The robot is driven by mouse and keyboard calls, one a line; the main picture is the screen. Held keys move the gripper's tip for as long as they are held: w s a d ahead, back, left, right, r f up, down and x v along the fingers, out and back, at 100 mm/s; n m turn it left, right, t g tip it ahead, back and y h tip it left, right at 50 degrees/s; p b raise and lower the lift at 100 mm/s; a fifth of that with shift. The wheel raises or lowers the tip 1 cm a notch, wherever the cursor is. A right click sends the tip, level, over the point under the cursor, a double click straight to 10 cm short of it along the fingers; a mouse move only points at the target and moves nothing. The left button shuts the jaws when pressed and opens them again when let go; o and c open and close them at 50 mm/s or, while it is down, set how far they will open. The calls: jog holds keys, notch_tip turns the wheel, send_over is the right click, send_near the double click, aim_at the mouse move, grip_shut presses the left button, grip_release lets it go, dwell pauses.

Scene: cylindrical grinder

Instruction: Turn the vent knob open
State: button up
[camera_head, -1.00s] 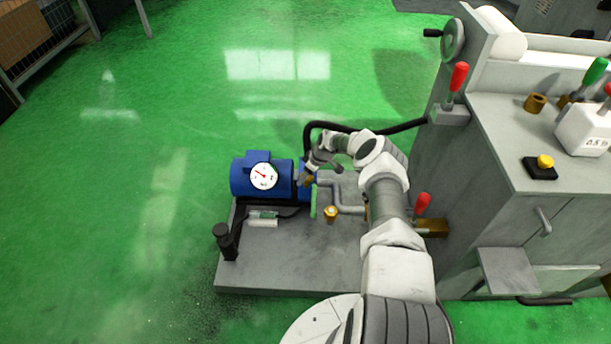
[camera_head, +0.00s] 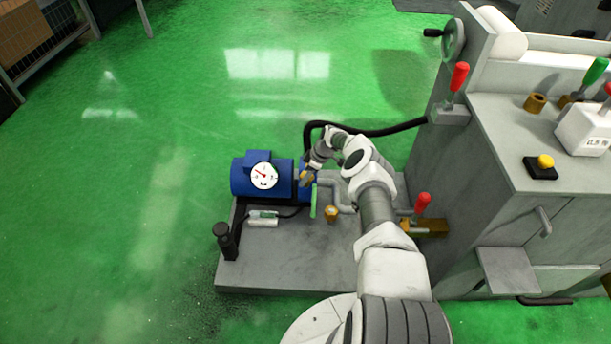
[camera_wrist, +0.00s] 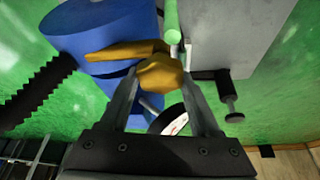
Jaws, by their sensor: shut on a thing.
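The vent knob (camera_wrist: 160,74) is a brass-coloured, faceted piece beside the blue pump (camera_wrist: 108,28) in the wrist view. A longer brass piece (camera_wrist: 122,51) lies just beyond it. My gripper (camera_wrist: 160,78) is shut on the knob, with one finger on each side. In the head view my gripper (camera_head: 307,176) reaches down to the right end of the blue pump (camera_head: 248,177). There the knob is small and mostly hidden by my gripper, and I cannot tell its turn angle.
A white dial gauge (camera_head: 264,175) faces up on the pump. A green handle (camera_head: 313,201), a grey pipe (camera_head: 348,209) and a brass fitting (camera_head: 330,214) are close by. A black hose (camera_head: 385,131) runs to the grey machine (camera_head: 480,200) at right.

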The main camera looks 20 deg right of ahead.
jog(key=o, duration=1.4)
jog(key=p+v, duration=0.7)
jog(key=v, duration=1)
jog(key=shift+r, duration=0.25)
